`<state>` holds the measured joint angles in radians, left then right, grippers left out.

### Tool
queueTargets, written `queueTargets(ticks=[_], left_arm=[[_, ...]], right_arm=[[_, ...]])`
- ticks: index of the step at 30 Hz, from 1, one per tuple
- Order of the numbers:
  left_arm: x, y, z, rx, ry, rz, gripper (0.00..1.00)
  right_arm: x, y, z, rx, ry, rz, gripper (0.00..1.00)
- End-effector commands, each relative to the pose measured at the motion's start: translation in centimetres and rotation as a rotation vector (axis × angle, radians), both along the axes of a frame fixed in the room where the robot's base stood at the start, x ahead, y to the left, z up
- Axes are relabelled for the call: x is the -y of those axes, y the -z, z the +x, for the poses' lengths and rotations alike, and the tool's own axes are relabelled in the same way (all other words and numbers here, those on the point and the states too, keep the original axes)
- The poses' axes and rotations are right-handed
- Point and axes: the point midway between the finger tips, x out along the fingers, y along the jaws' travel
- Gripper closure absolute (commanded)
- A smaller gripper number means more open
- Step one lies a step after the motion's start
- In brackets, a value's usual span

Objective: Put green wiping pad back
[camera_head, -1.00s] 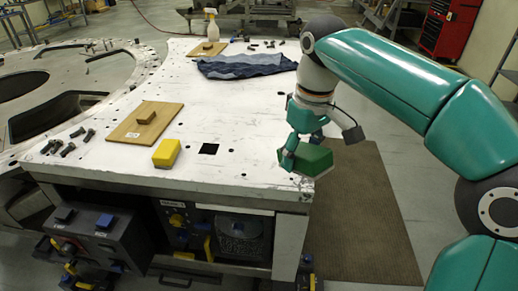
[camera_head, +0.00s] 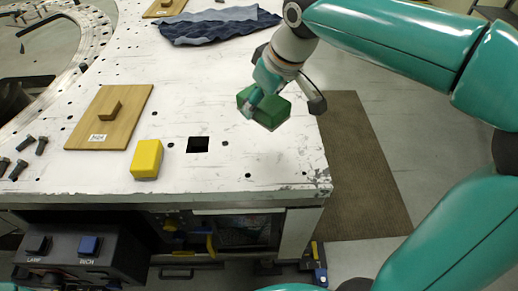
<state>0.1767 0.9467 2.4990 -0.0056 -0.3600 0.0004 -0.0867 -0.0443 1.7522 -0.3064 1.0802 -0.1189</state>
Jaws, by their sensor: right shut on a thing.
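The green wiping pad (camera_head: 272,112) is a dark green block held above the right part of the white plate (camera_head: 230,168). My right gripper (camera_head: 258,98) is shut on it, and the arm reaches in from the right. The pad hangs tilted, apart from the plate's surface as far as I can tell. A yellow block (camera_head: 147,158) rests on the plate near the front edge, left of a square dark hole (camera_head: 198,145). My left gripper is not in view.
A blue cloth (camera_head: 215,25) and another wooden board (camera_head: 165,7) lie at the back. A control box (camera_head: 80,250) stands below the front edge. The plate's middle is clear.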

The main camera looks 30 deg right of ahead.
Motion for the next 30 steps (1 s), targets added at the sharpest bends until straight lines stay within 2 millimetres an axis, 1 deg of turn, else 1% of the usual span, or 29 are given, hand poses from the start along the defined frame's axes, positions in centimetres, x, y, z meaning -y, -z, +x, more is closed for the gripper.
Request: queueTargets(ticks=[1,6,9,12,15,20,27,29,30], left_arm=[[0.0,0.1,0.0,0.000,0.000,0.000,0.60],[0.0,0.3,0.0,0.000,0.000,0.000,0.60],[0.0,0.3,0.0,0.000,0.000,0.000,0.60],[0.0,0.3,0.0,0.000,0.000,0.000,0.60],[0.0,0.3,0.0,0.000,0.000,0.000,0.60],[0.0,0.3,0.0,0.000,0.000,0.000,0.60],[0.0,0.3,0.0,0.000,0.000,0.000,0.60],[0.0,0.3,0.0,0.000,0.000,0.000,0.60],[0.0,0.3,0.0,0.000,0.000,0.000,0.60]], right_arm=[[0.1,1.5,-0.1,-0.006,0.002,-0.001,0.66],[0.1,6.2,-0.2,-0.009,0.003,-0.001,0.66],[0.1,8.7,-0.2,-0.008,0.003,0.001,0.66],[0.1,10.7,-0.1,-0.007,0.002,-0.001,0.66],[0.1,11.9,-0.1,-0.004,0.002,-0.001,0.66],[0.1,12.8,0.0,-0.003,0.001,-0.001,0.66],[0.1,16.1,0.0,-0.005,0.002,0.000,0.66],[0.1,16.6,0.0,-0.004,0.001,-0.001,0.66],[0.1,16.7,0.0,-0.003,0.001,0.000,0.71]])
